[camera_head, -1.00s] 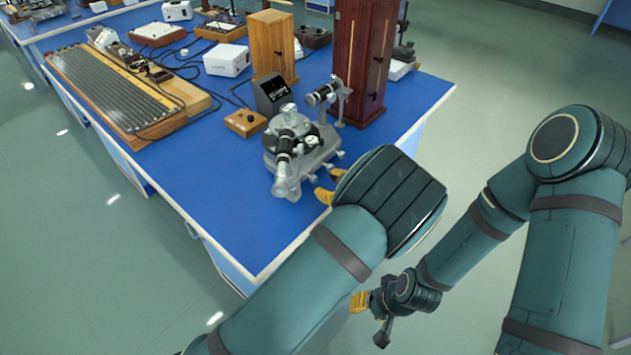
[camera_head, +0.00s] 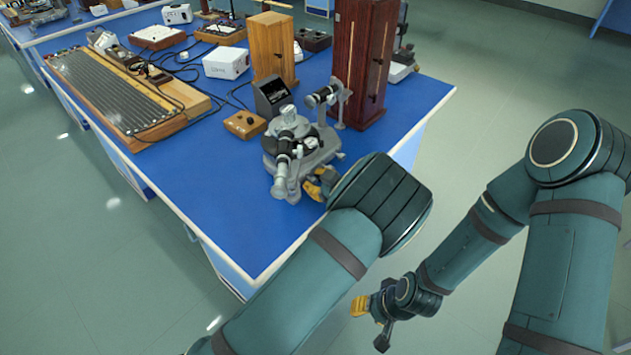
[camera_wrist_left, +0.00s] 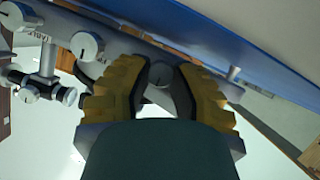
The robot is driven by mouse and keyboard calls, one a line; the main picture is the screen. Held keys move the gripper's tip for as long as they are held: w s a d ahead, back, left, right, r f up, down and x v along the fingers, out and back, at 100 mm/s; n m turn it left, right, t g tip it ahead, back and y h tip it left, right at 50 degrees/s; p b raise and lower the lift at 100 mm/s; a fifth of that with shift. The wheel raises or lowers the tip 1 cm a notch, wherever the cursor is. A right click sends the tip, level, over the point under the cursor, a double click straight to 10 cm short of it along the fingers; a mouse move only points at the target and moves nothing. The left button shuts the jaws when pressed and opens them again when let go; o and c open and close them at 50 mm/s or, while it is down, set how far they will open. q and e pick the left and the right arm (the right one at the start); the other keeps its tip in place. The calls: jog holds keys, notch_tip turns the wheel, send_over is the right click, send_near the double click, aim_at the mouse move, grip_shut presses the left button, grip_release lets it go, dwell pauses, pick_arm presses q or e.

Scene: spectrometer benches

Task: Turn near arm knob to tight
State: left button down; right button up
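The grey metal spectrometer (camera_head: 303,150) stands on the blue bench top near its front right edge, with a telescope tube pointing toward me. My left gripper (camera_head: 320,183) is at its near right side, low by the base. In the left wrist view my left gripper (camera_wrist_left: 161,82) has its two yellow fingers apart, one on each side of a small grey knob with a dark line mark (camera_wrist_left: 160,75). Whether the pads touch this knob I cannot tell. Other grey knobs (camera_wrist_left: 86,45) show to the left. My right gripper (camera_head: 368,308) hangs off the bench, over the floor.
A dark red wooden cabinet (camera_head: 361,60) and a lighter wooden box (camera_head: 271,50) stand behind the spectrometer. A small black display unit (camera_head: 271,97) and a wooden block (camera_head: 244,124) are beside it. The blue bench top (camera_head: 225,190) is clear at front left.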

pick_arm(q)
jog(key=shift+r+m+g+p, duration=0.25)
jog(key=shift+m+p, duration=0.25)
jog(key=shift+p, duration=0.6)
jog(key=shift+w+f+m+g+y+p, duration=0.1)
jog(key=shift+m+g+y+p, duration=0.2)
jog(key=shift+m+g+p, duration=0.25)
jog(key=shift+m+y+p, duration=0.3)
jog(key=shift+m+p, duration=0.05)
jog(key=shift+p, duration=0.05)
jog(key=shift+f+m+g+y, duration=0.1)
jog(key=shift+m+g+y, duration=0.3)
jog(key=shift+m+g, duration=0.3)
jog(key=shift+w+m, duration=0.1)
jog(key=shift+m, duration=0.2)
jog(key=c, duration=1.1)
grip_release()
jog(key=shift+d, duration=0.1)
